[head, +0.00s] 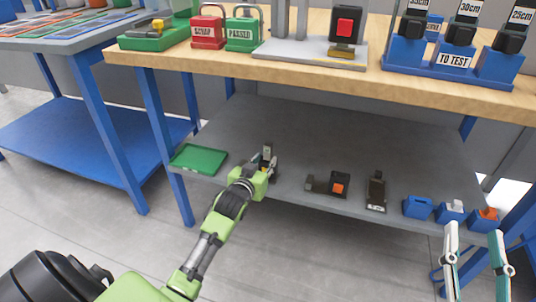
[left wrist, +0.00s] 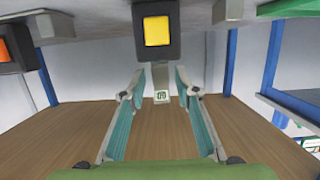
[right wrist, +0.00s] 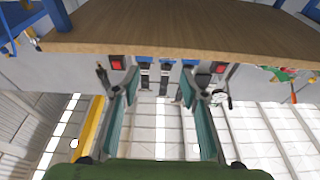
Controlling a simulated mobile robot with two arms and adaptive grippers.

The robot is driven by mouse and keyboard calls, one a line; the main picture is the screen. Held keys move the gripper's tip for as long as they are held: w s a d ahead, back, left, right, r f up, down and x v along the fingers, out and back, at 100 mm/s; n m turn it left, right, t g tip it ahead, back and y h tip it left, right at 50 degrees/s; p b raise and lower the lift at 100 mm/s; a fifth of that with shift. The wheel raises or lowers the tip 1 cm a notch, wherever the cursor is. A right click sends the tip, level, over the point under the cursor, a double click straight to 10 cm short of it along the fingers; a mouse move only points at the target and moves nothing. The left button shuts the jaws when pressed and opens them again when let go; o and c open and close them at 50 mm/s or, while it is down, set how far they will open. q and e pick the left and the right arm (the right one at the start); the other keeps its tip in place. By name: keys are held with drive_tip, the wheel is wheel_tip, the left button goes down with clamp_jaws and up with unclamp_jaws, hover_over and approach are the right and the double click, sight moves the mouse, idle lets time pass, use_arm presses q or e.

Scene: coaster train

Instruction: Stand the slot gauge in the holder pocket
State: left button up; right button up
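A grey and black upright gauge (head: 267,153) stands on the lower shelf, partly hidden by my left gripper (head: 264,172). In the left wrist view it shows as a black head with a yellow square (left wrist: 157,30) and a grey, labelled strip (left wrist: 161,86) between the fingertips. The left fingers are spread, with gaps beside the strip. I cannot tell for certain that this is the slot gauge. A blue holder (head: 455,74) marked TO TEST stands on the wooden bench with several black-headed gauges. My right gripper (head: 476,230) is open and empty at the lower right.
The grey lower shelf (head: 250,125) also holds a green tray (head: 199,159), a block with an orange square (head: 340,185), a black gauge (head: 377,190) and blue blocks (head: 417,207). The wooden bench top (head: 215,66) overhangs the shelf. Blue legs (head: 168,150) stand at its ends.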

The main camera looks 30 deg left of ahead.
drive_tip(key=shift+w+f+g, duration=0.2)
drive_tip(key=shift+f+g, duration=0.3)
drive_tip(key=shift+f, duration=0.35)
